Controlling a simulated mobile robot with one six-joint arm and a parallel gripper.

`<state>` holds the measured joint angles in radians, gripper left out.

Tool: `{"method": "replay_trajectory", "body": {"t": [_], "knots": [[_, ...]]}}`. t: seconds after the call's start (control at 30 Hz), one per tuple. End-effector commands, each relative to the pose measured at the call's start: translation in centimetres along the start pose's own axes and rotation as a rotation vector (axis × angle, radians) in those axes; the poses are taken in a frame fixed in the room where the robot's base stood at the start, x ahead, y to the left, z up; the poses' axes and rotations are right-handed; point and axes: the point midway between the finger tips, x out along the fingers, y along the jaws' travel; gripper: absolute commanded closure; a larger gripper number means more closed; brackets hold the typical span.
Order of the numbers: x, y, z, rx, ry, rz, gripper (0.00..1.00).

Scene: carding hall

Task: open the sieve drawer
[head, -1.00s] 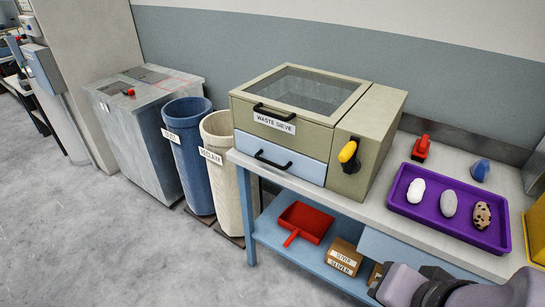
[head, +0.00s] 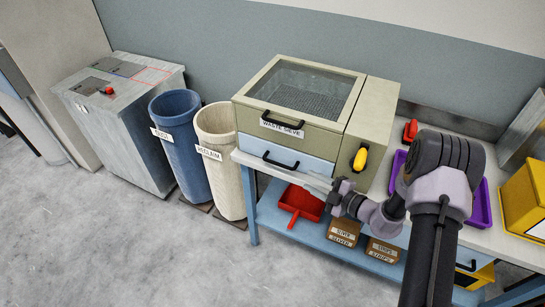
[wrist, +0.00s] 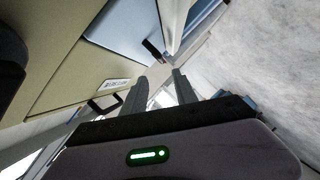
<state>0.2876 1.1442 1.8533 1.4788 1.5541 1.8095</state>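The waste sieve (head: 300,133) is an olive box with a glazed lid, standing on the bench. Its light blue drawer (head: 312,169) is below the labelled front and looks flush with it. The drawer has a black bar handle (head: 281,162); in the wrist view the blue front (wrist: 125,28) and a dark handle (wrist: 152,48) show beyond my fingertips. My gripper (head: 320,182) is in front of the drawer, to the right of and slightly lower than the handle, apart from it. Its two fingers (wrist: 161,82) are spread and empty.
A yellow knob (head: 360,158) is on the sieve's right panel. A purple tray (head: 482,205) is partly hidden behind my arm. A red dustpan (head: 300,202) and cartons (head: 343,232) sit on the lower shelf. A cream bin (head: 225,180) and blue bin (head: 180,140) stand left. Floor in front is clear.

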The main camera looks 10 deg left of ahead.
Motion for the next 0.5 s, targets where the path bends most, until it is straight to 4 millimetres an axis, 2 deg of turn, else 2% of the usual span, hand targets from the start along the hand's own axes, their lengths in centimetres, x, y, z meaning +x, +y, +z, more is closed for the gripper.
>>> {"method": "replay_trajectory", "body": {"t": [0.3,0.5], "knots": [[8.8,-0.5,-0.1,-0.007,0.006,-0.004,0.66],[13.2,-0.4,-0.1,-0.007,0.005,-0.004,0.66]]}}
